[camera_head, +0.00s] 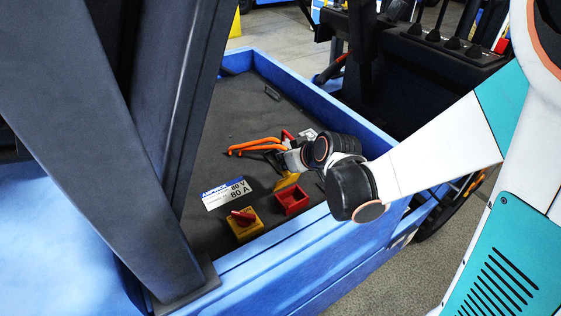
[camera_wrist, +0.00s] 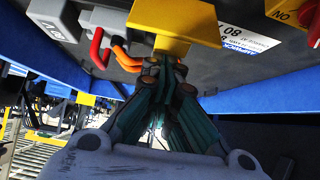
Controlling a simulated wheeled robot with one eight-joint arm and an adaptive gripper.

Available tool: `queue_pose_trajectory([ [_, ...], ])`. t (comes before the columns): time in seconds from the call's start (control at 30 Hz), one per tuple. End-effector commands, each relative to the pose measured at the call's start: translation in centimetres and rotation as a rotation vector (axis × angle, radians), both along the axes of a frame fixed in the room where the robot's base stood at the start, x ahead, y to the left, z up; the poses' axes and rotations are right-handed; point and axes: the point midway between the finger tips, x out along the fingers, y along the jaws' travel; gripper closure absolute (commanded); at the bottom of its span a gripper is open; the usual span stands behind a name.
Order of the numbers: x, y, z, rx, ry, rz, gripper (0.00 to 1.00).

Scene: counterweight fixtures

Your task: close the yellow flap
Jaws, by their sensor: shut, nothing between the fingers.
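The yellow flap (camera_head: 286,181) stands raised at the back edge of an open red box (camera_head: 292,200) on the dark panel. In the wrist view the yellow flap (camera_wrist: 175,20) fills the top middle, and the red box cannot be made out there. My gripper (camera_head: 284,160) is just behind the flap in the head view, partly covered by my wrist. In the wrist view my gripper (camera_wrist: 168,62) is shut and empty, with its fingertips at the flap's near edge. I cannot tell whether they touch it.
A yellow switch with a red knob (camera_head: 244,222) and a white label (camera_head: 226,193) lie left of the box. Orange cables (camera_head: 255,146) run beside my gripper. The blue side wall (camera_head: 310,245) borders the panel in front. The panel's far end is mostly clear.

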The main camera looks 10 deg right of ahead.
Motion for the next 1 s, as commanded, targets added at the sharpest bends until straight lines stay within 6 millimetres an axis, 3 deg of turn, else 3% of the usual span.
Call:
queue_pose_trajectory([
  [0.6, -5.6, -2.3, -1.8, 0.000, 0.002, -0.001, 1.00],
  [1.0, -8.0, -3.1, -3.8, 0.000, 0.003, 0.001, 1.00],
])
